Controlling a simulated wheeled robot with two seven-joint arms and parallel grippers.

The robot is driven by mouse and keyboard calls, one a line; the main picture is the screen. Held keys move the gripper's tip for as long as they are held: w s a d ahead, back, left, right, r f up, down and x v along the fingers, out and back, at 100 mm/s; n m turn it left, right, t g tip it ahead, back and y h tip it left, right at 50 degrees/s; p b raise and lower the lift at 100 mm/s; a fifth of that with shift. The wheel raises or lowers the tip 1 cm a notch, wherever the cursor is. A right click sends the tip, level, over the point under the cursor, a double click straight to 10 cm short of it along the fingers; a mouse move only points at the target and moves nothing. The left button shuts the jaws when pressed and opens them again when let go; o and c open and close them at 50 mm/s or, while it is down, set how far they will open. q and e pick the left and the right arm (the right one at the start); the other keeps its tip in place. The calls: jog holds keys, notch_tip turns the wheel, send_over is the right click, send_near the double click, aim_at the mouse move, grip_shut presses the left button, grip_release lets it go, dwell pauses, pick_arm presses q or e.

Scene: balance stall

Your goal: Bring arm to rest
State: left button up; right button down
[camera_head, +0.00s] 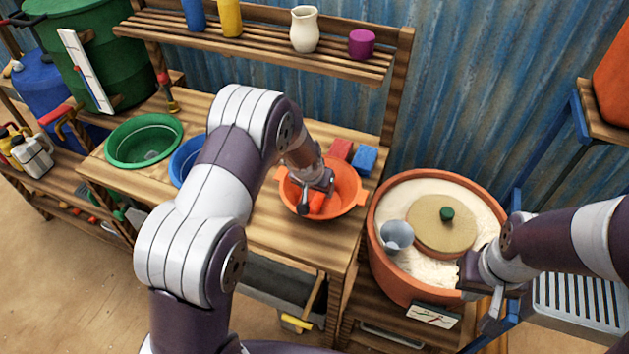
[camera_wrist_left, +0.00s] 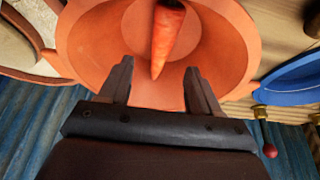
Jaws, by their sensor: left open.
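My left arm reaches over the workbench, and its left gripper (camera_head: 318,186) hangs over an orange basin (camera_head: 349,190). In the left wrist view the left gripper (camera_wrist_left: 158,78) is open, with nothing between its fingertips. A carrot (camera_wrist_left: 166,40) lies inside the orange basin (camera_wrist_left: 225,45), just beyond the fingertips and apart from them. My right gripper (camera_head: 468,274) is at the front right rim of a large terracotta tub (camera_head: 385,265). Its fingers are dark and small there, so I cannot tell whether they are open or shut.
The tub holds white grain (camera_head: 410,192), a grey cup (camera_head: 396,235) and a round lid (camera_head: 437,226) with a green knob. A dial scale (camera_head: 433,315) is at its front. Green (camera_head: 144,140) and blue (camera_head: 187,160) basins stand left; red (camera_head: 341,149) and blue (camera_head: 366,160) blocks lie behind.

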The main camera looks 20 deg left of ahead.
pick_arm(q)
jog(key=d+b+v, duration=0.1)
jog(key=v, duration=1)
jog(key=s+a+r+g, duration=0.1)
jog(key=s, duration=0.9)
jog(key=s+a+n+g, duration=0.1)
jog(key=s+a+g, duration=0.1)
jog(key=s, duration=0.9)
jog(key=shift+r+y, duration=0.3)
jog(key=shift+r, duration=0.1)
jog(key=shift+s, duration=0.1)
